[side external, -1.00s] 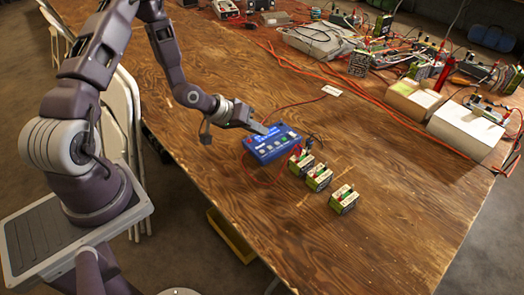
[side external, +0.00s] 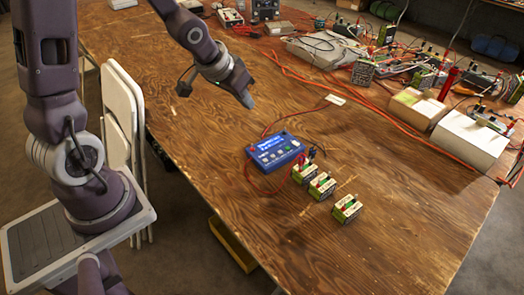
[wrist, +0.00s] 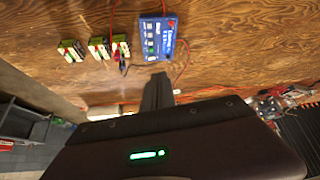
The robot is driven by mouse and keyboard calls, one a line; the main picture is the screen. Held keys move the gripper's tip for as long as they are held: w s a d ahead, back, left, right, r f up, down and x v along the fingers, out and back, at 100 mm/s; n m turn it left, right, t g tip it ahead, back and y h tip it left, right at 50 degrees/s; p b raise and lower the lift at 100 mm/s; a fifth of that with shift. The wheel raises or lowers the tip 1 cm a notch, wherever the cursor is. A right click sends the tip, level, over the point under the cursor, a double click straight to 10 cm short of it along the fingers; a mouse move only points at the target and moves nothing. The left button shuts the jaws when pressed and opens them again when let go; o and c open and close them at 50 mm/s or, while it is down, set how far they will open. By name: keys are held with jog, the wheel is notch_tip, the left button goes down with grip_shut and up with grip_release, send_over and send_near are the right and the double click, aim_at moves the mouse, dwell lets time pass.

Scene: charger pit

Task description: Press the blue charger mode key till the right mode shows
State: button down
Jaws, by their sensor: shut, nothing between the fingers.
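The blue charger (side external: 274,151) lies on the wooden table, with a lit screen and a row of keys on its top. Its screen text is too small to read for certain. In the wrist view the charger (wrist: 156,40) shows near the top middle, beyond my fingers. My gripper (side external: 248,101) is shut and empty, raised above the table behind and left of the charger in the side view, clear of the keys. Its closed fingers (wrist: 158,92) also show in the wrist view.
Several small green-and-white battery packs (side external: 322,185) stand right of the charger, with red leads nearby. White boxes (side external: 467,139), cables and electronics crowd the table's far right. White folding chairs (side external: 122,135) stand at the left edge. The front table area is bare.

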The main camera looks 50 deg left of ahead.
jog(key=s+d+r, duration=0.2)
jog(key=s+r, duration=0.2)
jog(key=s, duration=0.3)
jog(key=s+d+r+m, duration=0.1)
jog(key=s+d+r, duration=0.2)
jog(key=s, duration=0.5)
jog(key=s+d+r, duration=0.3)
jog(key=s+r, duration=0.3)
jog(key=s, duration=0.1)
jog(key=shift+s+d+m+g+h, duration=0.2)
jog(key=shift+m+g+h, duration=0.1)
jog(key=shift+h, duration=0.1)
